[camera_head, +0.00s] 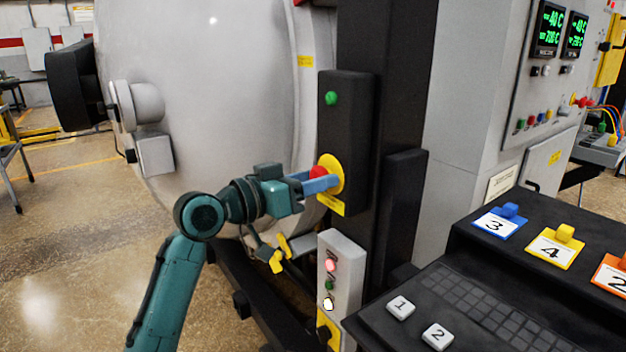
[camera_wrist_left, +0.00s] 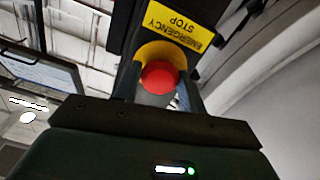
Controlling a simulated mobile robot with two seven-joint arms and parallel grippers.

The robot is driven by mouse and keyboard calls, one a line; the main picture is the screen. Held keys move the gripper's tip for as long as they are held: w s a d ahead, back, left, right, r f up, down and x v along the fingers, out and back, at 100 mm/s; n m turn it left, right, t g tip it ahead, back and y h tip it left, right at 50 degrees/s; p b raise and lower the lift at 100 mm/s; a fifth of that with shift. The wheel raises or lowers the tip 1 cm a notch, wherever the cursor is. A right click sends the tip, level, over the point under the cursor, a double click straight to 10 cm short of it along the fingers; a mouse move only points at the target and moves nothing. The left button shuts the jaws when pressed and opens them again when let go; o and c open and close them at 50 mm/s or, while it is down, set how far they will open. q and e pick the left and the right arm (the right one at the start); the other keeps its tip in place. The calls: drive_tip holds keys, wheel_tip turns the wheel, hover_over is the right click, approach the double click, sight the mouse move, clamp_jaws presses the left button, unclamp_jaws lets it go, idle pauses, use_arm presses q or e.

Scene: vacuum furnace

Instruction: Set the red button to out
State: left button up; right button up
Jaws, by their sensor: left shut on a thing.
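The red button (camera_head: 318,172) is a round mushroom head on a yellow disc (camera_head: 337,172), on a tall black panel beside the furnace door. My left gripper (camera_head: 320,183) reaches it from the left, its blue fingers on either side of the head. In the left wrist view the red button (camera_wrist_left: 159,77) sits between the two fingers, in front of the yellow disc and a yellow "EMERGENCY STOP" label (camera_wrist_left: 180,24). My left gripper is shut on the red button. Whether the button is in or out is hard to tell. My right gripper is not in view.
A green button (camera_head: 331,98) is higher on the same panel. A grey button box (camera_head: 338,270) stands below. The large round furnace door (camera_head: 225,90) is behind my left arm. A black console (camera_head: 420,310) with numbered keys fills the lower right.

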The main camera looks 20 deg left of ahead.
use_arm(q)
clamp_jaws()
drive_tip(key=shift+s+a+f, duration=0.1)
drive_tip(key=shift+s+a, duration=0.3)
drive_tip(key=shift+s, duration=0.15)
drive_tip(key=shift+o, duration=0.8)
unclamp_jaws()
drive_tip(key=shift+o, duration=1.4)
drive_tip(key=shift+s+a, duration=0.15)
drive_tip(key=shift+o, duration=0.9)
